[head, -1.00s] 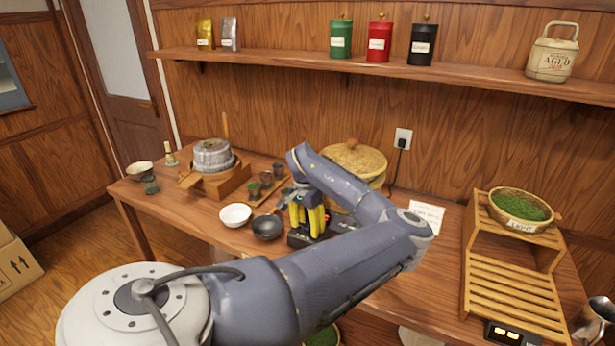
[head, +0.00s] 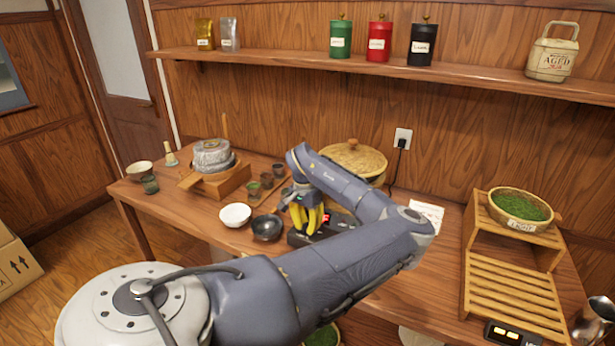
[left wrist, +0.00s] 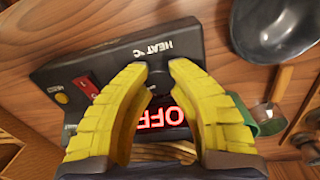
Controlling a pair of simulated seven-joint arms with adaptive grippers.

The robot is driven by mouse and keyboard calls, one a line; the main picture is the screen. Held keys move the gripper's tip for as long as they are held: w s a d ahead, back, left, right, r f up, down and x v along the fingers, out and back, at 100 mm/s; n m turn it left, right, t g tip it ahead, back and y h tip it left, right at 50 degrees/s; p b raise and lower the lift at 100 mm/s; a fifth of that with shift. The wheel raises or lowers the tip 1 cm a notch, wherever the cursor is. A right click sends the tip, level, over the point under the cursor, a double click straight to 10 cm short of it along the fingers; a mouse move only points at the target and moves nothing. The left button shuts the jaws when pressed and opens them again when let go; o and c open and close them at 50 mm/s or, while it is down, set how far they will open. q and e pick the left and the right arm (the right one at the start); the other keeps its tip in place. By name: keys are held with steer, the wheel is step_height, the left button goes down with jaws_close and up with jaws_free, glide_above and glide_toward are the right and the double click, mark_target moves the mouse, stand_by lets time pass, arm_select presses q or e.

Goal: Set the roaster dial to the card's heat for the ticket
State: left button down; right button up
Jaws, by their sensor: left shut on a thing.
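The dark heat control box (head: 340,224) sits on the table below the lidded basket (head: 355,158). In the left wrist view the box (left wrist: 95,62) carries a "HEAT °C" label, a red switch (left wrist: 88,88), a yellow button (left wrist: 62,98) and a red display (left wrist: 165,115) that reads "OFF", upside down. My left gripper (head: 312,224) has its yellow fingers on the box. In the left wrist view its fingertips (left wrist: 156,70) are shut on the small dark dial (left wrist: 158,82), mostly hidden between them. A white card (head: 429,211) lies right of my arm; its text is unreadable. My right gripper is not in view.
A dark bowl (head: 267,228) and a white bowl (head: 235,215) stand left of the box. A stone mill (head: 213,158) is farther left. A wooden rack (head: 515,285) with a basket of green leaf (head: 519,205) stands at the right. Tins line the shelf above.

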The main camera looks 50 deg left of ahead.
arm_select(q)
steer(key=n, duration=0.7)
steer(key=shift+n, duration=0.4)
steer(key=n, duration=0.3)
steer(key=shift+n+t+y, duration=0.3)
steer(key=shift+n, duration=1.8)
steer(key=shift+s, duration=0.1)
steer(key=c, duration=1)
jaws_free()
steer(key=shift+c, duration=0.2)
